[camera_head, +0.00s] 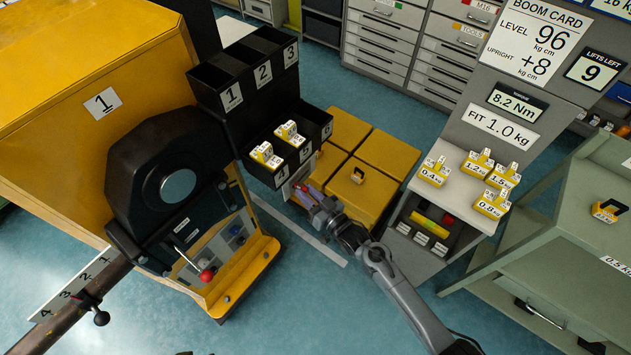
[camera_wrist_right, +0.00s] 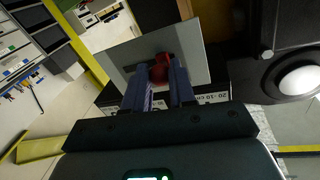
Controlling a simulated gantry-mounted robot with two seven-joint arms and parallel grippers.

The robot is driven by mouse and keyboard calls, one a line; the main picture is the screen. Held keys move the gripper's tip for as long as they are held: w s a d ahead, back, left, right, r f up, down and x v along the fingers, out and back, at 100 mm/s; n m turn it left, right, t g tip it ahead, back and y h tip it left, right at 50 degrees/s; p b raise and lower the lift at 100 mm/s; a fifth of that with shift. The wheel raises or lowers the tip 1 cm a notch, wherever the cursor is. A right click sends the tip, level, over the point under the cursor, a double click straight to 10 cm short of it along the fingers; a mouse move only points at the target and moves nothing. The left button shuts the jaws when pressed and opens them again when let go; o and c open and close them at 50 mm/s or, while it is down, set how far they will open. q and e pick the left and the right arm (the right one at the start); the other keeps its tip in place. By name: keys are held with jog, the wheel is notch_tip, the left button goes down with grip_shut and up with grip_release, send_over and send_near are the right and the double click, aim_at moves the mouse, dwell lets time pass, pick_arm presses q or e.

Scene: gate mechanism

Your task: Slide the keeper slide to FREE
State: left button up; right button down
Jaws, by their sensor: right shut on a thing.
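My right gripper (camera_head: 305,193) reaches in from the lower right and is at a small grey plate (camera_head: 297,176) beside the black numbered bins. In the right wrist view the fingers (camera_wrist_right: 160,82) are shut on a red knob (camera_wrist_right: 159,66). The knob stands at a dark slot in the grey plate (camera_wrist_right: 192,48); I take it for the keeper slide's knob. The fingers hide part of the knob and slot. No FREE label can be read. My left gripper is not in view.
The yellow machine (camera_head: 75,55) with a red-knobbed lever (camera_head: 206,275) stands at left. Black bins (camera_head: 247,85) hold yellow weights (camera_head: 265,155). Yellow blocks (camera_head: 387,155) lie behind my gripper. A grey stand (camera_head: 468,190) with weights is at right. Open floor lies in front.

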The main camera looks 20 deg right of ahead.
jog(key=shift+a+r, duration=0.1)
jog(key=shift+a, duration=0.1)
jog(key=c, duration=1.3)
grip_release()
jog(key=o, duration=0.4)
jog(key=shift+s+a, duration=0.1)
jog(key=shift+s, duration=0.05)
